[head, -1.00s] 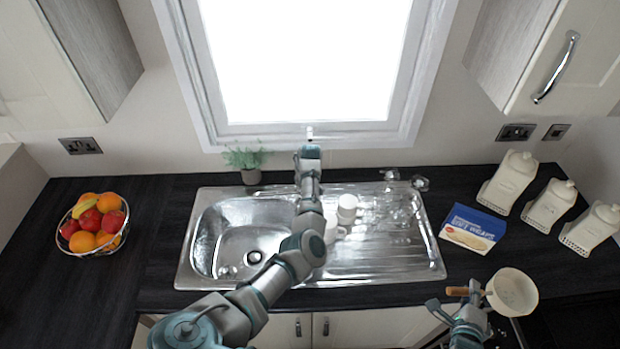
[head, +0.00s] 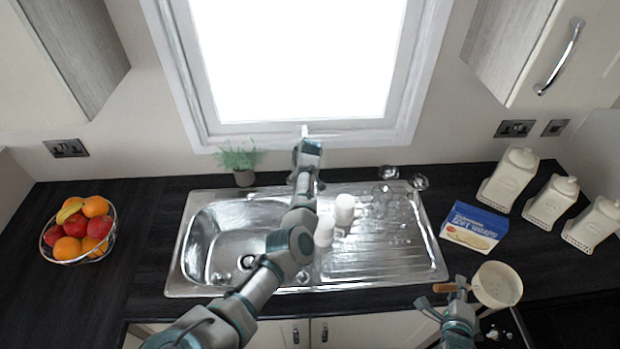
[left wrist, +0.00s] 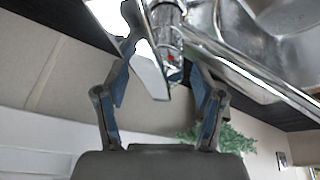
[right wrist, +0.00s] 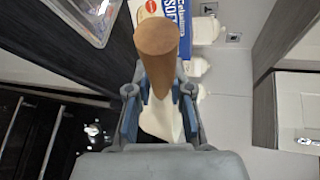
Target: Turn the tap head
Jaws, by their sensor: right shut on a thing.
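The metal tap (left wrist: 168,35) with a red mark shows at close range in the left wrist view. In the head view my left gripper (head: 308,147) is at the back of the sink (head: 180,240), where it mostly hides the tap. My left gripper's fingers (left wrist: 158,82) are spread, one on each side of the tap; contact cannot be told. My right gripper (head: 455,290) is at the front right, shut on the wooden handle (head: 443,288) of a cream pan (head: 500,287). The handle (right wrist: 157,45) stands up between its fingers in the right wrist view.
A potted plant (head: 240,160) is left of the tap. A fruit basket (head: 78,230), a blue box (head: 474,227) and white canisters (head: 509,180) stand on the counter. The window is behind.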

